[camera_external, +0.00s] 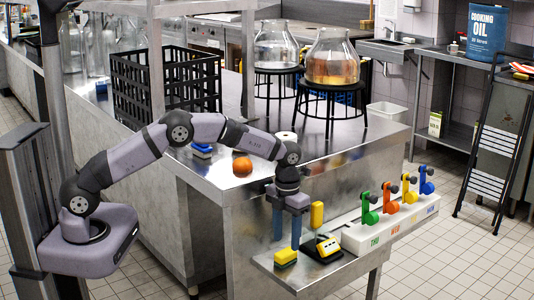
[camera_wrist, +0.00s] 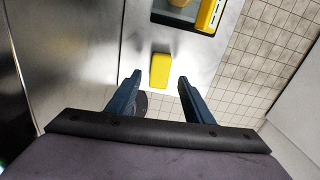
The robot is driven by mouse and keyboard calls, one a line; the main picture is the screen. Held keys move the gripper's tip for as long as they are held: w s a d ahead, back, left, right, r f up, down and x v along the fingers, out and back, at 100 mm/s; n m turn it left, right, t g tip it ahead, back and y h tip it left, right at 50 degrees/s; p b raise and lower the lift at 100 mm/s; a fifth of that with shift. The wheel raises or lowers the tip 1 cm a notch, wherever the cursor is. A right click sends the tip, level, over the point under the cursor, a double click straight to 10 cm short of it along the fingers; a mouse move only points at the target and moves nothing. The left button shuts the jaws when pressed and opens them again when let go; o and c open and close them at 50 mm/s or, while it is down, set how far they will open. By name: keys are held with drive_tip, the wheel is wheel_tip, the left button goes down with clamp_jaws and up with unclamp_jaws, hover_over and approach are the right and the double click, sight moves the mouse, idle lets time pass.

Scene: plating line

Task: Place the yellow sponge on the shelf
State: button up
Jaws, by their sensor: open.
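The yellow sponge (camera_external: 285,258), with a darker underside, lies on the low metal ledge (camera_external: 262,262) at the counter's front. In the wrist view the yellow sponge (camera_wrist: 160,70) lies flat on the metal, ahead of and between my fingertips. My gripper (camera_external: 287,242) points down above the sponge, with its blue fingers apart and nothing between them. In the wrist view my gripper (camera_wrist: 160,77) shows both fingers spread wider than the sponge. A gap between the fingertips and the sponge is hard to judge. Which surface is the task's shelf is not clear.
A yellow-and-black device (camera_external: 322,247) stands right of the sponge. Beyond it is a white rack with coloured levers (camera_external: 368,236). On the counter are an orange (camera_external: 242,166), a blue-and-yellow sponge stack (camera_external: 202,151), a black crate (camera_external: 192,82) and glass jars on stands (camera_external: 332,60).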

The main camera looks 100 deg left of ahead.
sight(286, 253)
wheel_tip(286, 253, up, 6)
drive_tip(key=shift+r, duration=0.25)
drive_tip(key=shift+d, duration=0.1)
drive_tip(key=s+d+r+n, duration=0.2)
drive_tip(key=s+d+n, duration=0.9)
drive_tip(key=d+n, duration=0.4)
drive_tip(key=s+d+f+n, duration=0.1)
drive_tip(key=s+d+n, duration=0.3)
drive_tip(key=s, duration=0.4)
drive_tip(key=s+d+f+n, duration=0.2)
drive_tip(key=s+d+n, duration=0.2)
drive_tip(key=s+n, duration=0.3)
drive_tip(key=shift+s+d, duration=0.25)
drive_tip(key=shift+s, duration=0.5)
drive_tip(key=shift+f, duration=0.1)
